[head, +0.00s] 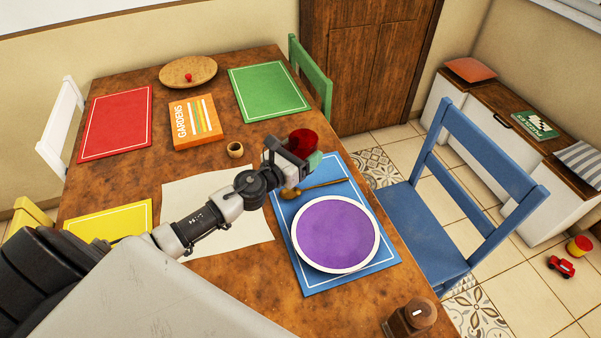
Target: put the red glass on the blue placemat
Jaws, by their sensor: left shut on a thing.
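The red glass (303,141) is held by my left gripper (293,156), which is shut on it. The glass is at or over the far edge of the blue placemat (284,217); I cannot tell whether it touches the mat. The gripper hides its lower part. A purple plate with a white rim (336,234) lies on the near part of the blue placemat. A wooden spoon (314,187) lies across the mat beyond the plate. My right gripper does not show.
A white sheet (220,235) lies under my left arm. A small wooden ring (235,150), an orange book (195,121) and green (270,92), red (115,123) and yellow (108,222) placemats are on the table. A dark wooden object (410,318) stands at the near right edge.

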